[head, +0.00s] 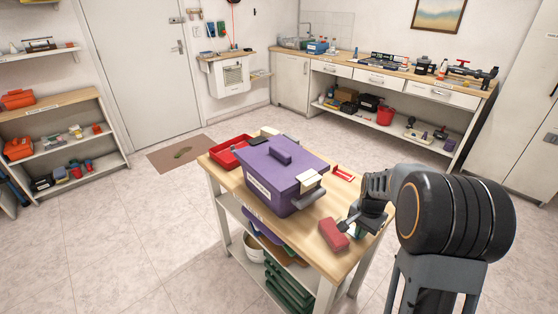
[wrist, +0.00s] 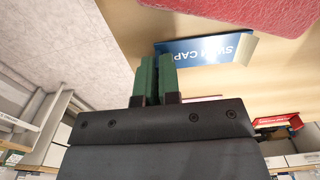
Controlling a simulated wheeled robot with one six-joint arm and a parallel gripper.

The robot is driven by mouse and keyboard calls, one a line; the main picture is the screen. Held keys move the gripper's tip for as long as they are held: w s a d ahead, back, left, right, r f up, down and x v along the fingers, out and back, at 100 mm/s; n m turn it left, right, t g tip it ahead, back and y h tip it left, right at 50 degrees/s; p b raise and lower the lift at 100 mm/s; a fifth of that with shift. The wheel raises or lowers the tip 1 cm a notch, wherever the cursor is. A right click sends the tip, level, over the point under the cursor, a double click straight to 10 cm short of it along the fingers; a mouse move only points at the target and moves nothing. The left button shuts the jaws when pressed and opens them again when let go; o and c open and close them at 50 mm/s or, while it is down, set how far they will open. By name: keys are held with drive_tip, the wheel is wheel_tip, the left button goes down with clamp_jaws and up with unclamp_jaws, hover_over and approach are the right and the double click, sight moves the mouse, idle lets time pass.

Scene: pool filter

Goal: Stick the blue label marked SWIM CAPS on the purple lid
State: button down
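The purple lid (head: 262,158) sits on a purple box with a raised handle, on the wooden-topped cart. The blue label (wrist: 205,49) shows in the wrist view, its white SWIM CAPS lettering upside down and partly cut off, with a tan tab at its right end. It appears to lie on the wooden top beside a red block. I cannot make it out in the head view. My gripper (head: 345,225) is low over the cart's front right corner. In the wrist view its green fingers (wrist: 158,58) are nearly together, overlapping the label's near left edge; I see nothing clearly between them.
The red block (head: 333,235) lies beside my gripper; it also shows in the wrist view (wrist: 255,12). A red tray (head: 231,151) stands behind the box at left. The box has a white label (head: 263,190) and pale latches. Bare cart top (head: 322,262) lies at the front.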

drive_tip(key=shift+s+d+r+p, duration=0.1)
drive_tip(key=shift+s+r+p, duration=0.05)
drive_tip(key=shift+r+p, duration=0.4)
drive_tip(key=shift+s+d+r+p, duration=0.15)
drive_tip(key=shift+r+p, duration=0.25)
drive_tip(key=shift+r, duration=0.2)
drive_tip(key=shift+s+d+r+p, duration=0.1)
drive_tip(key=shift+r+p, duration=0.35)
drive_tip(key=shift+r, duration=0.15)
drive_tip(key=shift+r, duration=0.1)
idle(0.4)
wheel_tip(320, 180, up, 5)
drive_tip(key=p, duration=0.4)
drive_tip(key=shift+a, duration=0.1)
idle(0.3)
